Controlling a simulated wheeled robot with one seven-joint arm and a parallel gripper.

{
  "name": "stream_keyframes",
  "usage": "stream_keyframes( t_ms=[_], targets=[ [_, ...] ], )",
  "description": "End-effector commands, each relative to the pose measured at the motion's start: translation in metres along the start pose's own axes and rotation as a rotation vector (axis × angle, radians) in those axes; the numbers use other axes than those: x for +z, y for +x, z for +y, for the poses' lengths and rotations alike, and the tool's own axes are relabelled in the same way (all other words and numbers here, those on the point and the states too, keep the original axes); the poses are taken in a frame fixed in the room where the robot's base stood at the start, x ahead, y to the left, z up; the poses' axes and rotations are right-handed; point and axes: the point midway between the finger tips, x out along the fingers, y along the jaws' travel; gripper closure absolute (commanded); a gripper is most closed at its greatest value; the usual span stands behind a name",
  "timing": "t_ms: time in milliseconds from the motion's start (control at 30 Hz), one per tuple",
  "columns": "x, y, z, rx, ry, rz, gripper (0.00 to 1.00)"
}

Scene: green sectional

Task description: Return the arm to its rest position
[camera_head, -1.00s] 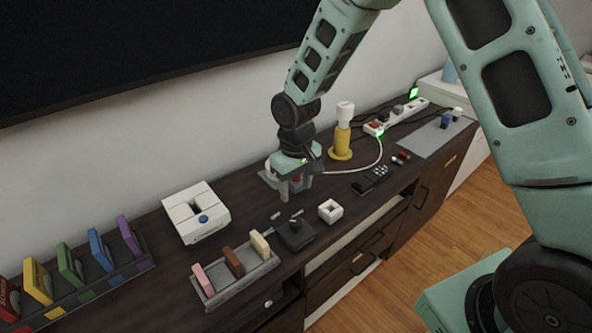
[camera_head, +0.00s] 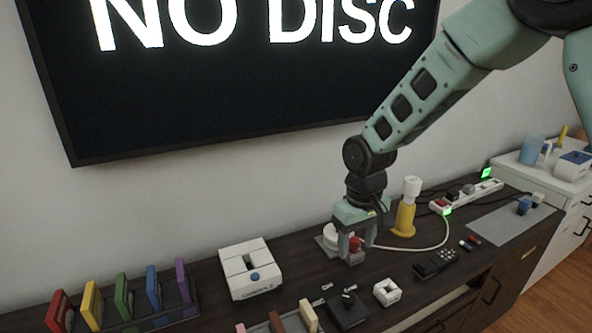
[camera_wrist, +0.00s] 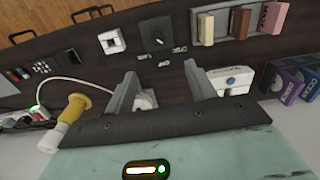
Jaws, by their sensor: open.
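My arm reaches in from the upper right of the head view and bends down to the dark counter (camera_head: 215,315). My gripper (camera_head: 356,256) is open and points down, low over the counter. In the wrist view my gripper (camera_wrist: 160,88) shows two grey fingers spread apart, with nothing clamped between them. A white device with a red part (camera_head: 355,243) stands right by the fingers and is partly hidden by them. I cannot tell whether they touch it.
Coloured cases stand left. A screen (camera_head: 240,80) reading "NO DISC" hangs behind.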

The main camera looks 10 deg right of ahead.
Motion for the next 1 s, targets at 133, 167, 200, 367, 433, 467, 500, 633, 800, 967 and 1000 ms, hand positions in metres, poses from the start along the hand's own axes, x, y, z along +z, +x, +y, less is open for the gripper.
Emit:
stream_keyframes(
  t_ms=[133,167,200,367,433,467,500,633,800,967,1000],
  targets=[
    [0.035,-0.031,-0.045,-0.021,-0.071,0.013,0.45],
    [0.046,-0.039,-0.057,-0.026,-0.09,0.015,0.45],
    [0.064,-0.048,-0.072,-0.033,-0.118,0.016,0.45],
    [0.138,-0.074,-0.117,-0.047,-0.222,0.022,0.45],
    [0.168,-0.08,-0.128,-0.047,-0.259,0.022,0.45],
    [0.179,-0.081,-0.131,-0.046,-0.273,0.023,0.45],
    [0.192,-0.083,-0.135,-0.046,-0.288,0.023,0.45],
    [0.221,-0.084,-0.14,-0.042,-0.321,0.024,0.45],
    [0.231,-0.084,-0.141,-0.041,-0.332,0.024,0.45],
    [0.231,-0.084,-0.141,-0.041,-0.332,0.024,0.45],
    [0.231,-0.084,-0.141,-0.041,-0.332,0.024,0.45]
  ],
)
